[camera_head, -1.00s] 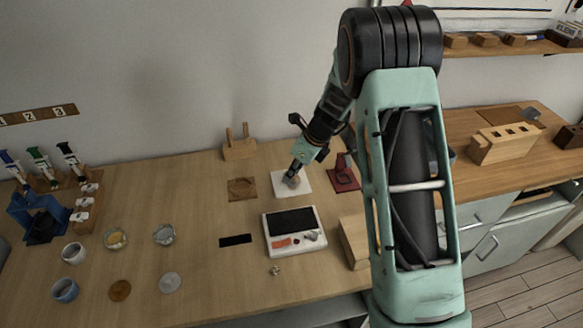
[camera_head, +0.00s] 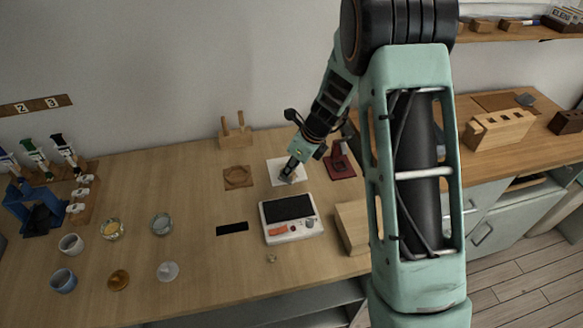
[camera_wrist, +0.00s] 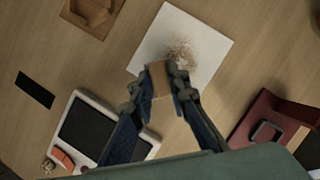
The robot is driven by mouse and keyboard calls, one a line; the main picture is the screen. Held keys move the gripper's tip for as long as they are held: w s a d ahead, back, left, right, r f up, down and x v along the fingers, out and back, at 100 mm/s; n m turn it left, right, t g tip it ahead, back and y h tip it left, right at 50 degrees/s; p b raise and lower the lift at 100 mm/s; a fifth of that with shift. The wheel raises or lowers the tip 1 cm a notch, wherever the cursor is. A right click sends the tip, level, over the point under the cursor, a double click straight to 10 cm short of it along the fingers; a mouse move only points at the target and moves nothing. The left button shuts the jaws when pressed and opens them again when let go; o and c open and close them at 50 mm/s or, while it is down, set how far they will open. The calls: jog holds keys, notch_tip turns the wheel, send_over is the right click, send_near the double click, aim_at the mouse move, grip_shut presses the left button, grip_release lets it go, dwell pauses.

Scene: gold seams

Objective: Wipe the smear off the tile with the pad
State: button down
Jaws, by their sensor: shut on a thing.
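The white square tile (camera_wrist: 214,38) lies flat on the wooden bench; it also shows in the head view (camera_head: 275,168). A speckled brown smear (camera_wrist: 182,52) is on the tile, near its middle and front side. My gripper (camera_wrist: 160,82) is shut on the tan pad (camera_wrist: 159,77), at the tile's front part, just beside the smear. In the head view my gripper (camera_head: 287,178) is low over the tile's front half. I cannot tell whether the pad touches the tile.
A white device with a dark panel (camera_head: 290,209) stands in front of the tile. A dark red stand (camera_head: 341,165) is close on the right. A wooden piece with a round recess (camera_head: 238,177) lies left. Cups and dishes are farther left. A wooden block (camera_head: 352,226) stands front right.

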jog(key=shift+w+a+p, duration=0.25)
jog(key=shift+w+p, duration=0.35)
jog(key=shift+w, duration=0.55)
jog(key=shift+w+a+p, duration=0.2)
jog(key=shift+w+p, duration=0.35)
jog(key=shift+w, duration=0.6)
jog(key=shift+w+a+p, duration=0.25)
jog(key=shift+w+p, duration=0.35)
jog(key=shift+w, duration=0.55)
jog(key=shift+s+d, duration=0.2)
jog(key=shift+s, duration=0.75)
jog(key=shift+s+d, duration=0.15)
jog(key=shift+s, duration=0.75)
jog(key=shift+s+d+f+b, duration=0.15)
jog(key=shift+s+b, duration=0.1)
jog(key=shift+s, duration=0.4)
jog(key=shift+s+d+r+b, duration=0.1)
jog(key=shift+s+b, duration=0.2)
jog(key=shift+s, duration=0.3)
jog(key=shift+s+d+f+b, duration=0.15)
jog(key=shift+s+b, duration=0.1)
jog(key=shift+s, duration=0.4)
jog(key=shift+r, duration=0.1)
notch_tip(320, 180, up, 6)
jog(key=p, duration=0.5)
jog(key=shift+w+p, duration=0.1)
jog(key=shift+p, duration=0.2)
jog(key=shift+r, duration=0.1)
notch_tip(320, 180, up, 3)
jog(key=p, duration=0.3)
